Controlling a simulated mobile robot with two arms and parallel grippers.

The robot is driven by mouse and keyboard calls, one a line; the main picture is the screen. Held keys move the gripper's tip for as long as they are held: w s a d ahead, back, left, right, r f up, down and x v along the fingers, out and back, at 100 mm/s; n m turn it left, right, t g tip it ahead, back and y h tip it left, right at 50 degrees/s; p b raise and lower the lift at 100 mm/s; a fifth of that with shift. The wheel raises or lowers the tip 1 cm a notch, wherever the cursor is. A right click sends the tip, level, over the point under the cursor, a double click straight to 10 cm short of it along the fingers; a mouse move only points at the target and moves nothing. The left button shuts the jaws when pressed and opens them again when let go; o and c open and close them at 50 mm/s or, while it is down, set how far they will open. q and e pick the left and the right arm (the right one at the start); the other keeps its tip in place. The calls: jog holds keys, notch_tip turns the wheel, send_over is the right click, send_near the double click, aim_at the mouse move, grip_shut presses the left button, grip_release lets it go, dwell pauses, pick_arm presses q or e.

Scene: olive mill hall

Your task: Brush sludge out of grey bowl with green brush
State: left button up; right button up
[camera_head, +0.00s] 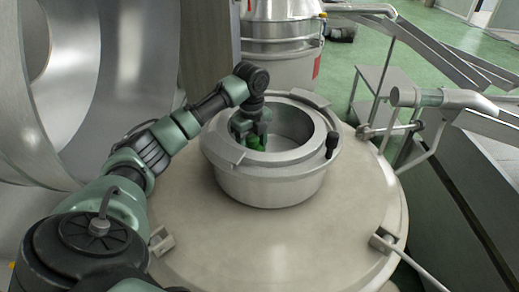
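The grey bowl (268,188) is a round metal vessel with a thick rim, standing on top of a large pale drum. My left arm comes in from the left, and its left gripper (251,134) points down inside the bowl's opening, near the left side. The green brush (257,143) shows as a small green piece at the fingertips; the gripper appears shut on it. The brush's lower end is hidden by the bowl's near rim. I cannot make out any sludge in the bowl. My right gripper is not in view.
The pale drum lid (265,245) has clear room in front of the bowl. A black knob (332,142) stands at the bowl's right rim. Metal rails and a pipe (440,99) lie to the right. A large curved metal vessel (75,90) fills the left, and a steel container (280,60) stands behind.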

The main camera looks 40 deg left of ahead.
aim_at(253, 135)
pick_arm(q)
jog(key=shift+w+r, duration=0.1)
jog(key=shift+r, duration=2.95)
jog(key=shift+r, duration=0.1)
jog(key=shift+r, duration=1.4)
